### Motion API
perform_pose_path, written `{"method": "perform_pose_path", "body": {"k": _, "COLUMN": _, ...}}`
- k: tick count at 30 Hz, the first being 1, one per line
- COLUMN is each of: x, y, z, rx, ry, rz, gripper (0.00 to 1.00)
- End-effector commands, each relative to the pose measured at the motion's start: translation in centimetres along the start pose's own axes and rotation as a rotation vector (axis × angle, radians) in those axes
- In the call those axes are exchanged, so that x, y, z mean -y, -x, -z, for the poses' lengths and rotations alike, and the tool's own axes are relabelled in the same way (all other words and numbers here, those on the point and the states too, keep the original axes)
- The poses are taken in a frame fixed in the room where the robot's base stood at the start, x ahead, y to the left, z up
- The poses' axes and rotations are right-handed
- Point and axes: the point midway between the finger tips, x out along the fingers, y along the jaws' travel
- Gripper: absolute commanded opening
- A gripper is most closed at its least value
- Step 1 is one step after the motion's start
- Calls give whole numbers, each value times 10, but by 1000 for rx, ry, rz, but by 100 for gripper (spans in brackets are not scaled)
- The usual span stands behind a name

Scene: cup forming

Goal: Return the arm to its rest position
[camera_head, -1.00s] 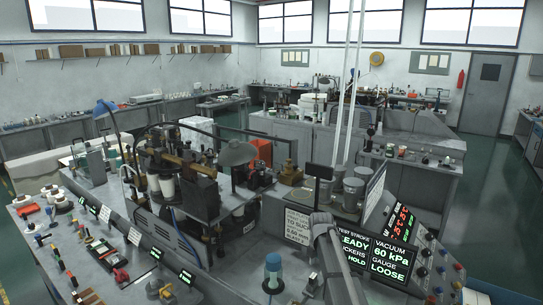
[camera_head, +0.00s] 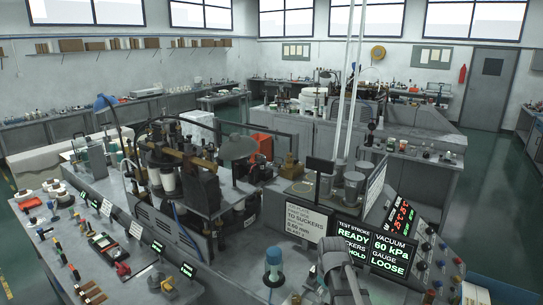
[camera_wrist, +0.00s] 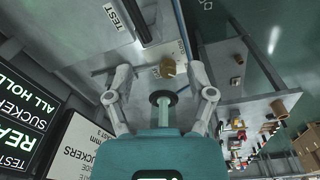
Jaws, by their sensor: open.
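My gripper (camera_wrist: 160,88) shows in the wrist view with its two grey fingers spread wide apart. Nothing is held between them. A round dark-ended post shows between the fingers; I cannot tell what it is. In the head view a grey link of my arm (camera_head: 341,270) stands at the bottom, in front of the lit status panel (camera_head: 351,236). The gripper's fingers cannot be made out in that view.
The vacuum panel (camera_head: 391,252) reads 60 kPa, gauge LOOSE; the status panel reads READY. A placard (camera_head: 305,220) stands to the left of the panels. A blue-topped object (camera_head: 273,262) stands near my arm. The cup machine (camera_head: 180,165) fills the middle left.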

Motion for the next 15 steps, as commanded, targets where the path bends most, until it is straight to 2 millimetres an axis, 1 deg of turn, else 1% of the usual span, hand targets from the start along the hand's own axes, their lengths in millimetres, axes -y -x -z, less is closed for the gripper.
{"method": "perform_pose_path", "body": {"k": 1, "x": 7, "y": 1, "z": -10, "rx": -2, "ry": -65, "rz": -1, "gripper": 70}}
{"method": "perform_pose_path", "body": {"k": 6, "x": 21, "y": 2, "z": -28, "rx": -8, "ry": -291, "rz": -4, "gripper": 70}}
{"method": "perform_pose_path", "body": {"k": 15, "x": 36, "y": 3, "z": -47, "rx": -16, "ry": -554, "rz": -5, "gripper": 70}}
